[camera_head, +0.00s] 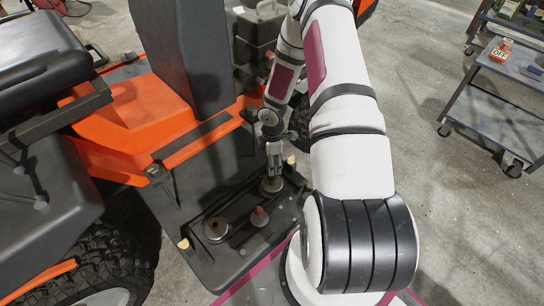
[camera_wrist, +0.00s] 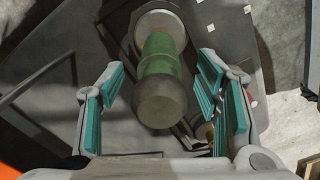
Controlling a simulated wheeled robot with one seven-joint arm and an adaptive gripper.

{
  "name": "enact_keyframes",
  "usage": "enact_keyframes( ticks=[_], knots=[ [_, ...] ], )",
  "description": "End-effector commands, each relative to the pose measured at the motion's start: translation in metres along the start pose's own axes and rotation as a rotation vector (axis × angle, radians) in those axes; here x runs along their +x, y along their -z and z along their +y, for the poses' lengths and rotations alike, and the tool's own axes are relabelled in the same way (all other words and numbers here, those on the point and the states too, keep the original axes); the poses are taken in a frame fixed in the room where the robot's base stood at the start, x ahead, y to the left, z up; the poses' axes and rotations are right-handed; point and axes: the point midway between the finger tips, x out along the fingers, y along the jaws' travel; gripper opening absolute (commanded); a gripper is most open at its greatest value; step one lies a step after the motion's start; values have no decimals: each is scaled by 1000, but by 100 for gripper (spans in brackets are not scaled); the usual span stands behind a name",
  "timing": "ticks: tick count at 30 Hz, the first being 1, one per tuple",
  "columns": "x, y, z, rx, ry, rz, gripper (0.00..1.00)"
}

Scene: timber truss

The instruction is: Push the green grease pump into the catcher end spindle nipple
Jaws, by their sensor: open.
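The green grease pump (camera_wrist: 158,62) is in the middle of the wrist view, with a grey-brown rounded end towards the camera. Its far end meets a pale round seat (camera_wrist: 150,24); I cannot tell whether it is on a nipple, and no spindle nipple shows clearly. My gripper (camera_wrist: 163,85) is open, with teal-padded fingers on both sides of the pump and visible gaps. In the head view my gripper (camera_head: 273,158) points down over a round piece at the right of the dark deck; the pump's green is not clear there.
The orange and black machine (camera_head: 130,115) fills the left. A grey cart (camera_head: 500,105) stands at the right. The concrete floor between is clear.

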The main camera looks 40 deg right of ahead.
Motion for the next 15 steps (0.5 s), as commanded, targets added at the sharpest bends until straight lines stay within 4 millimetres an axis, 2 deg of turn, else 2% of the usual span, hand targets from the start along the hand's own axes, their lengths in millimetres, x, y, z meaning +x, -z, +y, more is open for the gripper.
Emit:
enact_keyframes(
  ticks=[1,6,15],
  knots=[
    [8,0,0,0,0,-1,58],
    [19,-1,0,-1,0,-1,58],
    [20,0,0,0,0,-1,58]
  ],
)
